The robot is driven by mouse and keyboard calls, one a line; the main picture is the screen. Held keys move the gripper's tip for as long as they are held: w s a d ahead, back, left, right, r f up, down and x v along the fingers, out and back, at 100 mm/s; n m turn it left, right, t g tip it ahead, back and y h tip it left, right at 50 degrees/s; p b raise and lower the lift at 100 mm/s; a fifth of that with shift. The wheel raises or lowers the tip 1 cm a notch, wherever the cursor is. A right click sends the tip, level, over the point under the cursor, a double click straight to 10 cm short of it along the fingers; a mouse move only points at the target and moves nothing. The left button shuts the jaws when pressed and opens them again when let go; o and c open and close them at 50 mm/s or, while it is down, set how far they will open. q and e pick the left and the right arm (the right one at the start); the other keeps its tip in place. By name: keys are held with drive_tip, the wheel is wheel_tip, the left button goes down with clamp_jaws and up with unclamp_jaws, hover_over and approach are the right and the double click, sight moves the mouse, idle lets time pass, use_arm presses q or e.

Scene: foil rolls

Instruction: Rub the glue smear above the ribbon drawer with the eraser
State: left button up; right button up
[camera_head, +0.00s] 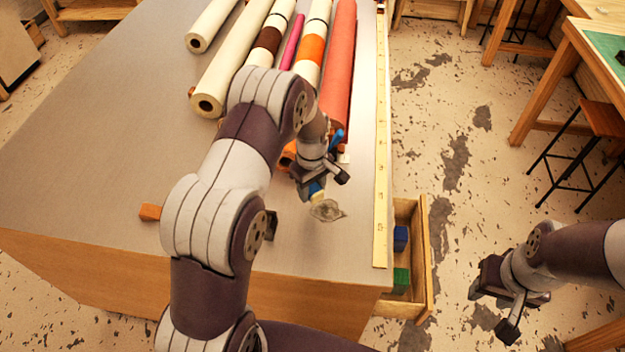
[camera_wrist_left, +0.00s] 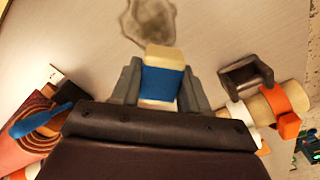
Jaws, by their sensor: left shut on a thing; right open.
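The glue smear (camera_head: 327,210) is a grey, irregular stain on the table top near its right front part. It also shows at the top of the left wrist view (camera_wrist_left: 150,22). My left gripper (camera_head: 316,192) is shut on the eraser (camera_wrist_left: 162,78), a cream block with a blue sleeve. The eraser's cream end points at the smear and overlaps its near edge in the wrist view; I cannot tell whether it touches the table. An open drawer (camera_head: 424,262) sticks out at the table's right side, holding blue and green items. My right gripper (camera_head: 505,300) is open and empty, right of the drawer.
Several rolls lie across the back of the table, including a red roll (camera_head: 340,60) and a cream roll (camera_head: 232,62). A yellow ruler strip (camera_head: 381,150) runs along the right edge. An orange block (camera_head: 150,212) lies at the left.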

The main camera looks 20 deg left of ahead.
use_arm(q)
drive_tip(key=r+p, duration=0.1)
drive_tip(key=r, duration=0.1)
drive_tip(key=shift+a+r+p, duration=0.2)
drive_tip(key=shift+r+p, duration=0.15)
drive_tip(key=shift+r, duration=0.25)
drive_tip(key=shift+d+r, duration=0.1)
drive_tip(key=shift+d, duration=0.1)
drive_tip(key=shift+a, duration=0.15)
